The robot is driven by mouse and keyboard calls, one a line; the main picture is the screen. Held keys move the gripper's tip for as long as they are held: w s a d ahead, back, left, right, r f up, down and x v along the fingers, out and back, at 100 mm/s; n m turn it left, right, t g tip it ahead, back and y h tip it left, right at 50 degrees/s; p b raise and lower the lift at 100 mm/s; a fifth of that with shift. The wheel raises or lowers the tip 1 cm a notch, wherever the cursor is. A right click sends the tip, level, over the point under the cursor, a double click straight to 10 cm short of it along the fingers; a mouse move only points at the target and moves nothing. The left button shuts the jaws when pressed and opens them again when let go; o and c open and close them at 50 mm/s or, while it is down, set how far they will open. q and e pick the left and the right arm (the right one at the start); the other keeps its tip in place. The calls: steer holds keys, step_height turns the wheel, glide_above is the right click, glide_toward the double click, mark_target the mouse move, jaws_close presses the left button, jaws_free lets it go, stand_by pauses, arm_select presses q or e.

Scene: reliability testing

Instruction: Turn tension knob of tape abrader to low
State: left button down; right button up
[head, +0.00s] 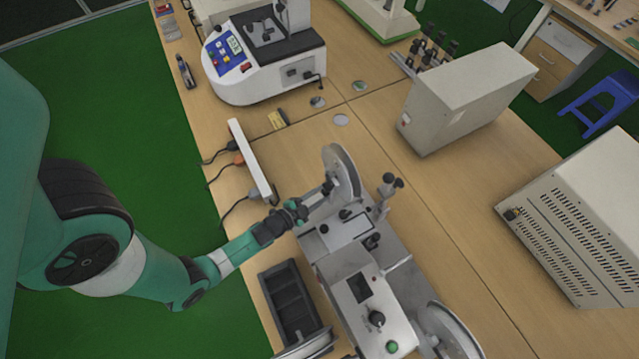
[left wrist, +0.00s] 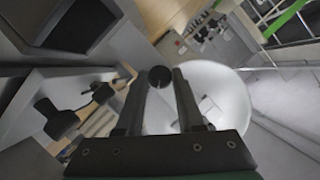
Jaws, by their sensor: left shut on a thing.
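The tape abrader (head: 385,297) is a grey-white machine on the wooden bench, with a large disc (head: 341,163) at its far end and another (head: 449,330) at its near end. A black dial (head: 376,318) and a green button (head: 392,347) sit on its near panel. My left gripper (head: 325,190) reaches in from the left beside the far disc. In the left wrist view, a small round dark knob (left wrist: 160,77) sits between the fingertips of the left gripper (left wrist: 157,84), which is shut on it. Any marking on the knob is unreadable. My right gripper is not in view.
A dark tray (head: 291,306) lies left of the abrader, and a power strip (head: 252,162) with cables lies by the bench's left edge. A beige box (head: 465,97) stands behind to the right, and a vented cabinet (head: 580,215) stands at right. Bench between them is clear.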

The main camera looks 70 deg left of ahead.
arm_select(q)
steer(key=n+p, duration=0.1)
steer(key=p, duration=0.1)
steer(key=r+n+h+p, duration=0.1)
steer(key=p, duration=0.1)
steer(key=shift+a, duration=0.2)
steer(key=shift+f+n+h+p, duration=0.15)
steer(key=shift+n+h+p, duration=0.55)
steer(key=shift+n+p, duration=0.3)
steer(key=shift+a+f+n+h, duration=0.1)
steer(key=shift+n+h, duration=0.5)
steer(key=shift+n, duration=0.2)
steer(key=shift+n+t+h, duration=0.3)
steer(key=shift+n+h, duration=0.2)
steer(key=c, duration=0.5)
jaws_free()
steer(key=shift+s, duration=0.1)
steer(key=shift+f, duration=0.1)
